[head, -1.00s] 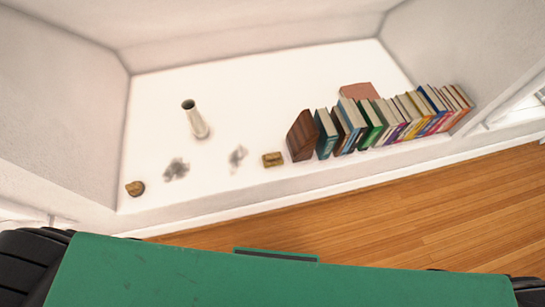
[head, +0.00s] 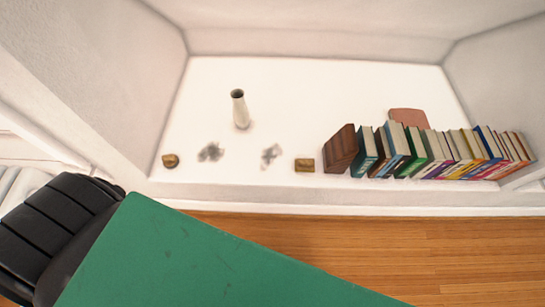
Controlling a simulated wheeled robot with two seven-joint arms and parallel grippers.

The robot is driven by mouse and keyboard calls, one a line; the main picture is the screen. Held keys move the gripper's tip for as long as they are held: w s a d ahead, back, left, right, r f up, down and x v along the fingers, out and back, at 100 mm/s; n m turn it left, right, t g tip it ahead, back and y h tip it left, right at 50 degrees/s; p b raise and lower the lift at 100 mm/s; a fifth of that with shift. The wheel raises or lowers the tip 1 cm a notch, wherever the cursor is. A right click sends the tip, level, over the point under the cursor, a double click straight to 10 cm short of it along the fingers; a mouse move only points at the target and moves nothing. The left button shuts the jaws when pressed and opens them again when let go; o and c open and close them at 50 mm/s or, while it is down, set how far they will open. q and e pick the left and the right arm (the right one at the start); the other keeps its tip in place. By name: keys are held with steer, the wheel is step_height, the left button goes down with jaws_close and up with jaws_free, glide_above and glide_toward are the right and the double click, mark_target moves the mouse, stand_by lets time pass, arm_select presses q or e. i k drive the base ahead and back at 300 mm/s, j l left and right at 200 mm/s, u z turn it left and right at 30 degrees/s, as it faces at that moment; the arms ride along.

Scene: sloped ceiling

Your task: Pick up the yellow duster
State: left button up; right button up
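No plainly yellow cloth shows. Two small yellowish-brown blocks lie on the white alcove ledge: one block (head: 170,160) near the left front corner, the other block (head: 305,165) just left of the book row. I cannot tell whether either is the yellow duster. Two grey smudges, a left one (head: 211,152) and a right one (head: 271,155), lie between them. Neither of my grippers is in view.
A pale vase (head: 240,110) stands on the white ledge (head: 330,90). Books (head: 440,155) and a brown bookend (head: 341,150) fill the right front. A green flat surface (head: 200,255) and a black ribbed seat-like object (head: 60,225) are near me. Wooden floor (head: 430,250) is clear at right.

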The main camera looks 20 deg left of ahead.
mark_target(301, 165)
steer(key=k+j+z, duration=0.1)
steer(key=j+z, duration=0.25)
steer(key=k+j+z, duration=0.15)
steer(key=j+z, duration=0.2)
steer(key=k+j+z, duration=0.15)
steer(key=j+z, duration=0.2)
